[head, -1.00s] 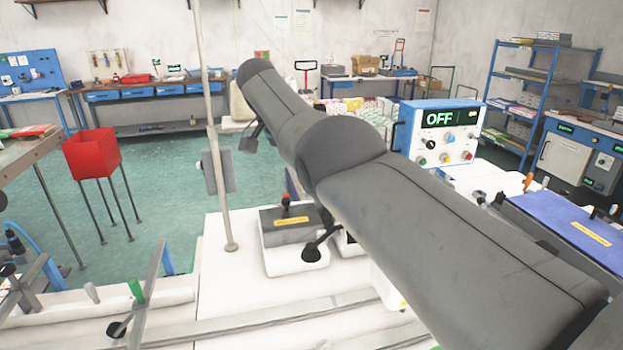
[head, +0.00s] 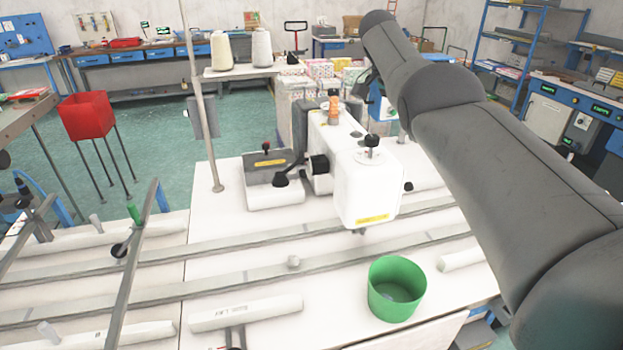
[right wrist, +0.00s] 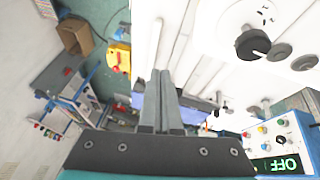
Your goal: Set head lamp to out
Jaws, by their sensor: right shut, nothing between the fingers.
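The white sewing machine head (head: 365,185) stands mid-table in the head view, with a dark knob (head: 371,145) on top. I cannot pick out a head lamp on it for certain. The control box reads OFF in the right wrist view (right wrist: 285,145), at the lower right, with coloured buttons and a black knob. In the head view my right arm hides most of the box. My right gripper (right wrist: 160,80) is shut and empty, apart from the machine head (right wrist: 215,50) beside it in that picture. My left gripper is in neither view.
A green cup (head: 397,290) stands at the table's front, below the machine head. Long metal rails (head: 270,280) cross the white table. A thin upright pole (head: 205,130) rises left of the machine. Two thread cones (head: 222,52) stand behind. A red bin (head: 86,115) stands at the left.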

